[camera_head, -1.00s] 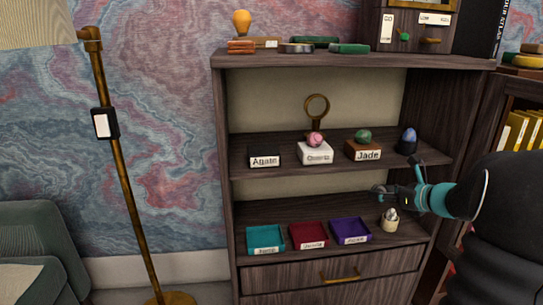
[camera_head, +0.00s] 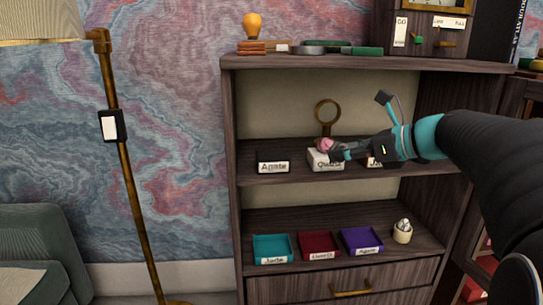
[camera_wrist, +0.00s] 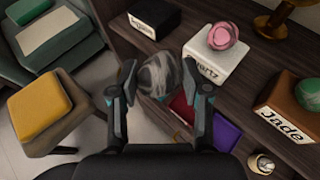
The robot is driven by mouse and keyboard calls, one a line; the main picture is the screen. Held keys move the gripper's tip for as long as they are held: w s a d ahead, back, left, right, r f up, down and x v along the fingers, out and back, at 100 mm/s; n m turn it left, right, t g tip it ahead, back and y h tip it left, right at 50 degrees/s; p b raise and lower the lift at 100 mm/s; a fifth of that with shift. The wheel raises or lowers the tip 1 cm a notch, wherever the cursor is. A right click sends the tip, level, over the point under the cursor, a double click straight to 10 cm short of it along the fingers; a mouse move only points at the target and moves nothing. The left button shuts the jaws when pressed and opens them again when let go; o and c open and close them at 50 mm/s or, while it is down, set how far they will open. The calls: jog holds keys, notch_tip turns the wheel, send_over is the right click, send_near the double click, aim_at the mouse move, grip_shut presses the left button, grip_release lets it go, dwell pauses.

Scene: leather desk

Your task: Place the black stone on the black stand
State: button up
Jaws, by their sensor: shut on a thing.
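The black stone (camera_wrist: 158,75), dark grey with pale bands, sits between the two fingers of my gripper (camera_wrist: 158,88) in the wrist view. My gripper is shut on it. The black stand (camera_head: 273,163), labelled Agate, is on the upper shelf at the left with nothing on it. It also shows at the top of the wrist view (camera_wrist: 152,25), beyond the stone. In the head view my gripper (camera_head: 336,153) is in front of the white stand, right of the black stand. The held stone cannot be made out clearly there.
A white stand (camera_wrist: 213,62) holds a pink stone (camera_wrist: 223,36). A brown stand (camera_wrist: 283,107) labelled Jade holds a green stone. A brass ring on a stand (camera_head: 327,113) is behind. Teal (camera_head: 272,247), red and purple trays and a small cup (camera_head: 402,231) are on the lower shelf.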

jog(key=shift+a+r, duration=0.2)
jog(key=shift+a, duration=0.25)
send_over(276, 155)
jog(key=shift+s+p, duration=0.15)
jog(key=shift+p, duration=0.25)
jog(key=shift+f+b, duration=0.4)
jog(key=shift+f, duration=1.3)
jog(key=shift+f, duration=0.2)
jog(key=o, duration=1.2)
